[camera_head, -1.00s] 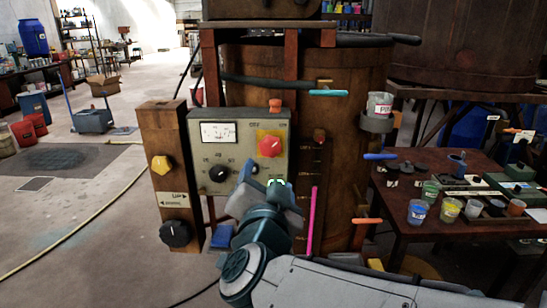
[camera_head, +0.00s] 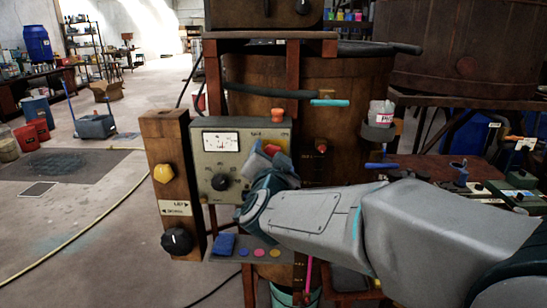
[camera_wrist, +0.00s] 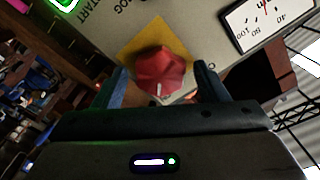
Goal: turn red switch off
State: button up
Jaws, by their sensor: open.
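The red switch (camera_wrist: 160,74) is a faceted knob on a yellow plate (camera_wrist: 134,38) on the grey control panel. In the wrist view it sits between the two fingers of my gripper (camera_wrist: 160,86), which is open around it. I cannot tell whether the fingers touch it. In the head view my gripper (camera_head: 270,158) is at the panel (camera_head: 222,165) and covers most of the red switch (camera_head: 271,149). The text by the switch is only partly readable.
A white gauge (camera_head: 220,142) and a black knob (camera_head: 220,182) are on the same panel. A wooden post (camera_head: 160,130) with a yellow knob (camera_head: 164,173) and a black knob (camera_head: 178,241) stands to the left. An orange button (camera_head: 278,115) tops the panel. A wooden vat (camera_head: 350,130) stands behind.

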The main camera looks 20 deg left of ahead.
jog(key=c, duration=1)
jog(key=shift+n+p, duration=0.3)
jog(key=n+p, duration=0.3)
jog(key=n, duration=0.2)
jog(key=n+p, duration=0.3)
jog(key=n, duration=0.3)
jog(key=n+p, duration=0.3)
jog(key=n, duration=0.3)
jog(key=shift+a, duration=0.25)
jog(key=shift+n, duration=0.3)
